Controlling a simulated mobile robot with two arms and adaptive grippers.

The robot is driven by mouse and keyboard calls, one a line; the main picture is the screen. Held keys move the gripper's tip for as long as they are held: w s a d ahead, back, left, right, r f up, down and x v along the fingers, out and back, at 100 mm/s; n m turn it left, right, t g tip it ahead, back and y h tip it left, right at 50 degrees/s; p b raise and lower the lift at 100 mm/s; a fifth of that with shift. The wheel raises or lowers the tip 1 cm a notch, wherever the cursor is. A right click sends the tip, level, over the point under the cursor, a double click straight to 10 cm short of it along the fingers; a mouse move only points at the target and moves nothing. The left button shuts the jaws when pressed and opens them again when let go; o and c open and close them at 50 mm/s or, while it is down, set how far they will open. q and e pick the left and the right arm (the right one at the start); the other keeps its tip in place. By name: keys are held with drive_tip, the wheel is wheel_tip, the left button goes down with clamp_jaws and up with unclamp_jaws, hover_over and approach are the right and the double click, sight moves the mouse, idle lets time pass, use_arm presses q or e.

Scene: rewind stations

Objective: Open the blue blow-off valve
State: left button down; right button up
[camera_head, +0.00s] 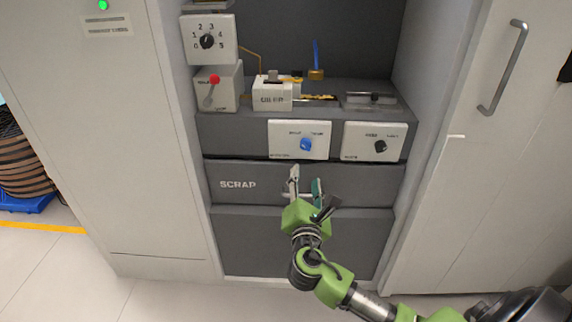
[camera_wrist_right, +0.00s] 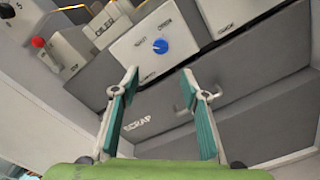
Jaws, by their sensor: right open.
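The blue valve knob (camera_head: 306,144) sits on a white panel (camera_head: 286,140) on the front of the grey station. The knob also shows in the right wrist view (camera_wrist_right: 160,46), ahead of and between my fingertips. My right gripper (camera_head: 304,182) is below the panel, in front of the scrap drawer, with its fingers apart and nothing between them. In the right wrist view the open fingers (camera_wrist_right: 160,80) point towards the panel, apart from the knob. Small lettering above the knob is too small to read. My left gripper is not in view.
A black knob (camera_head: 380,146) sits on a second white panel to the right. The drawer marked SCRAP (camera_head: 238,185) is just below, with a handle (camera_wrist_right: 186,92). A red-topped lever (camera_head: 214,80) and a numbered dial (camera_head: 207,42) are at the left. Cabinets flank the station.

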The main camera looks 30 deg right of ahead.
sight(306, 148)
drive_tip(key=b+x, duration=0.1)
drive_tip(key=x, duration=1.2)
drive_tip(key=shift+w+d, duration=0.3)
drive_tip(key=shift+w, duration=0.15)
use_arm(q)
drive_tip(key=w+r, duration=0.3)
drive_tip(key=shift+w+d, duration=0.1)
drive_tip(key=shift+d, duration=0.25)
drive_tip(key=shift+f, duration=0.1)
use_arm(e)
drive_tip(key=c, duration=1.1)
